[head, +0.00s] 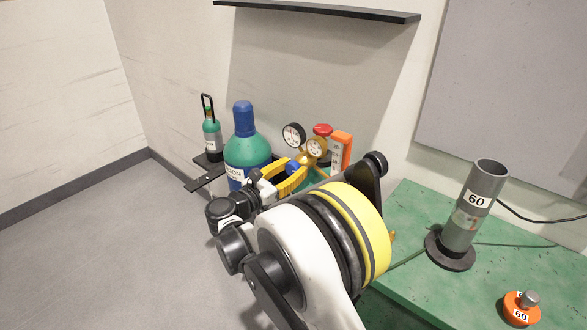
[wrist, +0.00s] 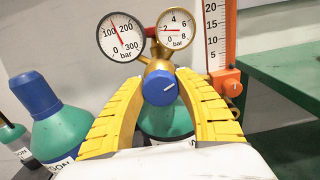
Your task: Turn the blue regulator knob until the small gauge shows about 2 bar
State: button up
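The blue regulator knob (wrist: 160,88) is between my gripper's two yellow fingertips in the wrist view, with a short pale mark on its face. My gripper (wrist: 161,76) has one finger on each side of the knob, close to its edges. I cannot tell whether the fingers touch it. The small gauge (wrist: 176,28) is at the upper right of the knob, and its red needle lies on the left side, near the 2. In the head view, the gripper (head: 285,178) reaches to the regulator and partly hides the blue knob (head: 292,167).
A larger gauge (wrist: 120,36) is left of the small one. A flowmeter with an orange block (wrist: 228,82) stands close on the right. A blue-capped green cylinder (head: 243,150) is on the left.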

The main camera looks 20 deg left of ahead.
jog(key=shift+m, duration=0.7)
jog(key=o, duration=1.2)
jog(key=shift+d, duration=0.1)
jog(key=v, duration=1.2)
